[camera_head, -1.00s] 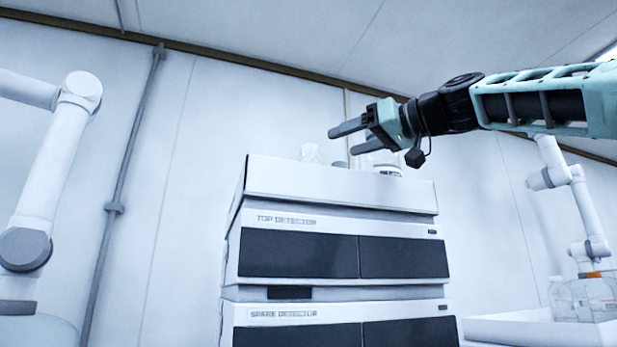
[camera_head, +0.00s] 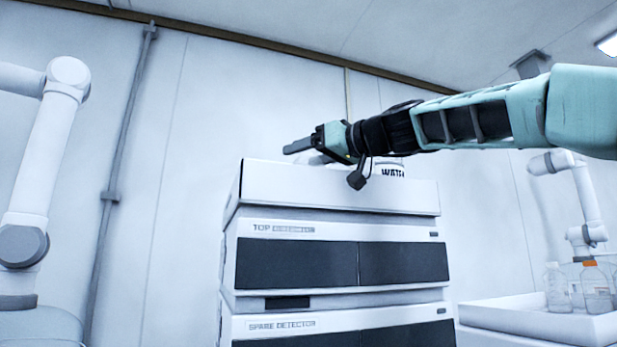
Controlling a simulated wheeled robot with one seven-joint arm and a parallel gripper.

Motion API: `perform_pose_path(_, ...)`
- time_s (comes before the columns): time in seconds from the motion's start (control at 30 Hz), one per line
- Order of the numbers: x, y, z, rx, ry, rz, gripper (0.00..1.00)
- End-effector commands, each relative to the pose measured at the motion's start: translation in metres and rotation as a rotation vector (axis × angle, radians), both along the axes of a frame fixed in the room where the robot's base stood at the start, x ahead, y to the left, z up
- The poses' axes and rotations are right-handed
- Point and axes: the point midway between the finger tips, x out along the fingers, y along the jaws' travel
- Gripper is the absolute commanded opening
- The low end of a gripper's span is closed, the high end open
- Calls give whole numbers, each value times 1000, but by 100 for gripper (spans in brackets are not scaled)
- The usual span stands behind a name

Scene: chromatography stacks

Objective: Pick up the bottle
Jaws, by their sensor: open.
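A bottle (camera_head: 392,172) with dark lettering on its label stands on top of the instrument stack (camera_head: 338,189), right of its middle. My wrist and forearm hide most of it. My gripper (camera_head: 291,149) is open, its fingers pointing left, low over the stack's top and left of the bottle. Only one finger shows clearly, and nothing is seen between the fingers. A small pale object (camera_head: 317,160) partly shows just below the gripper; I cannot tell what it is.
The stack's tray has a raised front wall. At right, a white tray (camera_head: 500,318) holds a clear bottle (camera_head: 557,287) and an orange-capped bottle (camera_head: 597,290). White robot arms stand at left (camera_head: 45,160) and right (camera_head: 582,200). A wall is behind.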

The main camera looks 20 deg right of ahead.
Motion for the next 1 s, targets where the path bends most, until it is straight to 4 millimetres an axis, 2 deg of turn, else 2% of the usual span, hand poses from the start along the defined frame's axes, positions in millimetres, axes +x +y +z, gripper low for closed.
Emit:
perform_pose_path(0.1,0,0,0,0,0,0,66)
perform_pose_path(0.13,0,0,0,0,0,0,64)
perform_pose_path(0.37,0,0,-1,-1,1,0,0)
perform_pose_path(0.83,1,1,-4,-4,8,1,0)
perform_pose_path(1.0,1,3,5,-6,8,0,0)
